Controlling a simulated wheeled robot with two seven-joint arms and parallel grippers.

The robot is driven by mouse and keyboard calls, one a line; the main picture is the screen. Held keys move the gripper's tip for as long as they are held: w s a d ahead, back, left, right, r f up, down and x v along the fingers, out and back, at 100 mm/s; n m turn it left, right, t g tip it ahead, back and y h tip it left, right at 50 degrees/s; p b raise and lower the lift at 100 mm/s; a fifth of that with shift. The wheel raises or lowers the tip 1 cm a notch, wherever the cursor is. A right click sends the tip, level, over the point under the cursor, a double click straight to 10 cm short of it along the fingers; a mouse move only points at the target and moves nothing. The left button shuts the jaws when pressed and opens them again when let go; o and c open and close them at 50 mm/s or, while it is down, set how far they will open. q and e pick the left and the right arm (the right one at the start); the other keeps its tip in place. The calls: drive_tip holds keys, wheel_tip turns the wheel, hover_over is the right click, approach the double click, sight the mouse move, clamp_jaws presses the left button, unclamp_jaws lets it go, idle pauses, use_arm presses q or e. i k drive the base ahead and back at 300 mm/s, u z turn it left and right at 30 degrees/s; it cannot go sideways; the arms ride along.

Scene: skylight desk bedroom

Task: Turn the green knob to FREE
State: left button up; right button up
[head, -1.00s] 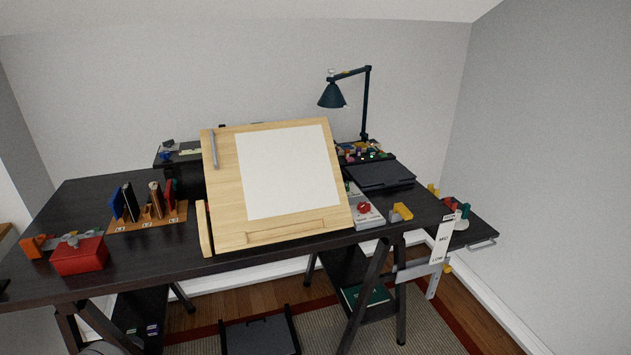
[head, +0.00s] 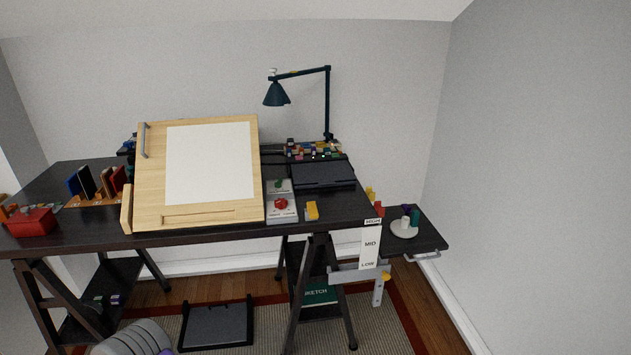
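A small green knob (head: 279,184) sits on a pale grey panel just right of the tilted drawing board, towards the back of the dark desk. It is too small for me to read its pointer or the words around it. A red knob (head: 281,203) sits in front of it on a pale box (head: 282,215). Neither of my grippers is in view.
The drawing board (head: 143,190) stands left of the knobs. A yellow block (head: 312,211) and a dark flat case (head: 322,175) lie to their right. A lamp (head: 328,105) stands behind. A HIGH/MID/LOW scale (head: 370,245) is at the desk's right end.

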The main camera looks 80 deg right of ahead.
sight(277, 183)
drive_tip(key=k, duration=0.1)
drive_tip(key=z, duration=2)
drive_tip(key=i, duration=0.5)
drive_tip(key=u, duration=0.05)
